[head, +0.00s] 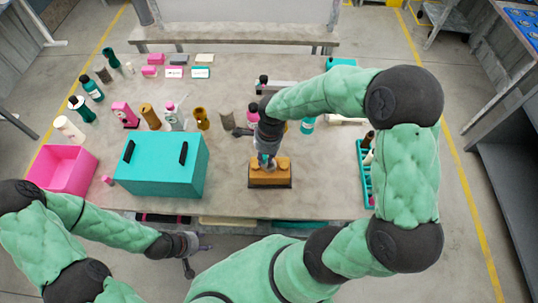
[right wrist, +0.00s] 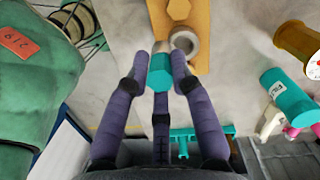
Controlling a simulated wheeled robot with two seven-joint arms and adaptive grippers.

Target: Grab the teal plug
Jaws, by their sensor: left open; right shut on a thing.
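The teal plug (right wrist: 160,75), with a hexagonal end, sits between the purple fingers of my right gripper (right wrist: 162,70) in the right wrist view. The gripper is shut on it. Just beyond the plug are a grey ring-shaped fitting (right wrist: 184,42) and the orange block (right wrist: 205,20). In the head view my right gripper (head: 267,160) points down over the orange block (head: 270,178) near the table's front edge, and its wrist hides most of the plug. I cannot tell whether the plug touches the block. My left gripper (head: 192,256) is open and empty, in front of the table.
A teal box (head: 155,175) with black handles and a pink bin (head: 62,170) stand on the left. Several bottles and parts cover the table's left and back. A teal tray (head: 363,180) lies at the right. The table (head: 225,180) is bare left of the orange block.

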